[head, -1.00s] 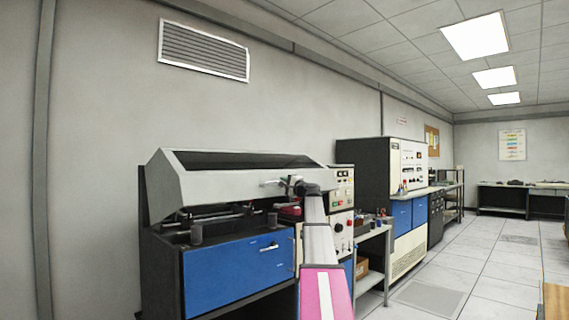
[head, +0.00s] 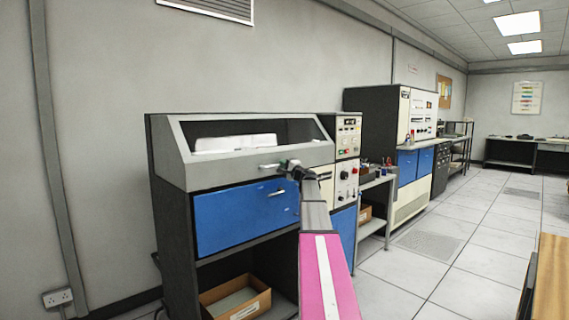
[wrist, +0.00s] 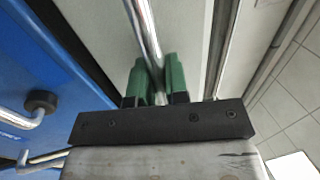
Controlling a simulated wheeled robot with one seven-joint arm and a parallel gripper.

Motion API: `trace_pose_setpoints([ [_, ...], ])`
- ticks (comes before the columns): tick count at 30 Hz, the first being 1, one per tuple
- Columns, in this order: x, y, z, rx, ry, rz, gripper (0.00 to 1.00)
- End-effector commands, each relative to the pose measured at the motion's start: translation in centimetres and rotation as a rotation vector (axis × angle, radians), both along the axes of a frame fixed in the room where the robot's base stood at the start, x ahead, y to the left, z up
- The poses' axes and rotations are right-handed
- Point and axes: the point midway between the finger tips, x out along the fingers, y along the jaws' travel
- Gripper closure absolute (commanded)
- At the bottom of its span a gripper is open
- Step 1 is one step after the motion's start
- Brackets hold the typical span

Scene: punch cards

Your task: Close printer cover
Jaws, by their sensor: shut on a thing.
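The printer cover (head: 240,177) is a grey hood with a dark slanted window at the left of the head view. It lies level over the top of the printer cabinet (head: 165,215), and no gap shows under its front edge. White paper shows through the window. My gripper (head: 283,166) is at the right part of the cover's front. In the wrist view, the green fingers of my gripper (wrist: 159,80) are shut on the metal bar handle (wrist: 146,32), one on each side of it.
A blue drawer front (head: 245,217) with its own handle sits just below the cover. A cardboard box (head: 265,297) stands in the open space beneath. A control panel (head: 347,170) rises close on the right. Tiled floor (head: 460,240) is clear further right.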

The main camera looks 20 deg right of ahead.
Motion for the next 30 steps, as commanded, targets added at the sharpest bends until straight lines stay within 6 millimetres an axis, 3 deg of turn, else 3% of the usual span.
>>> trace_pose_setpoints([
  [10,0.3,0.2,-1.0,-0.007,0.014,-0.001,1.00],
  [11,0.4,0.2,-1.1,-0.006,0.015,-0.001,0.82],
  [13,0.3,0.2,-1.0,-0.007,0.014,-0.001,0.61],
  [24,0.1,0.1,-0.7,-0.006,0.010,0.000,0.61],
  [30,-1.2,-0.3,-0.9,-0.005,0.009,-0.001,0.61],
])
